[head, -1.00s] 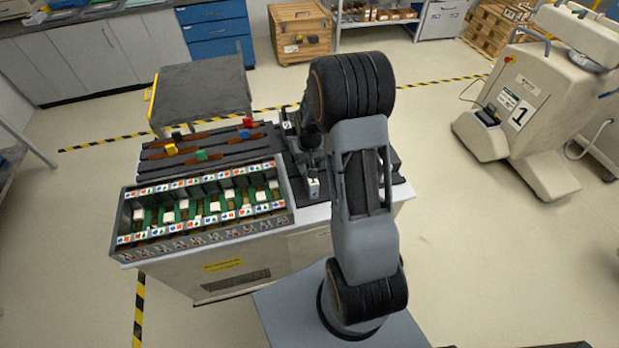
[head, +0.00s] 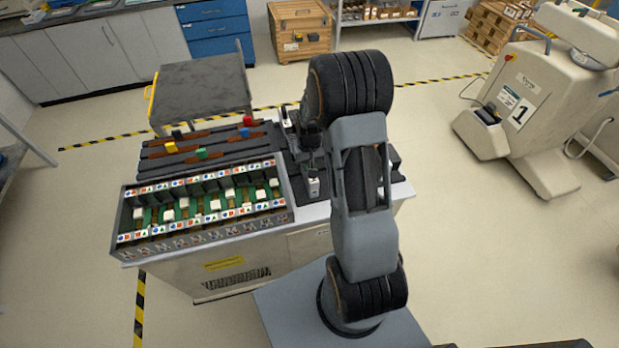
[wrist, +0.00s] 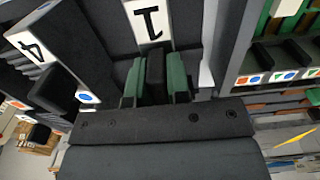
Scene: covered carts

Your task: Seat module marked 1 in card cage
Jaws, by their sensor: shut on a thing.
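The module marked 1 (wrist: 150,22) shows its white label upside down in the wrist view. My gripper (wrist: 155,78) is shut on the black tab of this module, with a green pad on each side of it. In the head view my gripper (head: 312,160) is over the black rack, right of the card cage (head: 125,225), and is partly hidden by my arm. The cage is a grey open box with symbol labels along both long edges and green and white parts inside. I cannot tell whether the module is clear of the rack.
A module marked 4 (wrist: 32,45) stands left of mine in the wrist view. A black slatted tray (head: 160,177) with small coloured blocks lies behind the cage. A dark-topped cart (head: 200,90) stands farther back.

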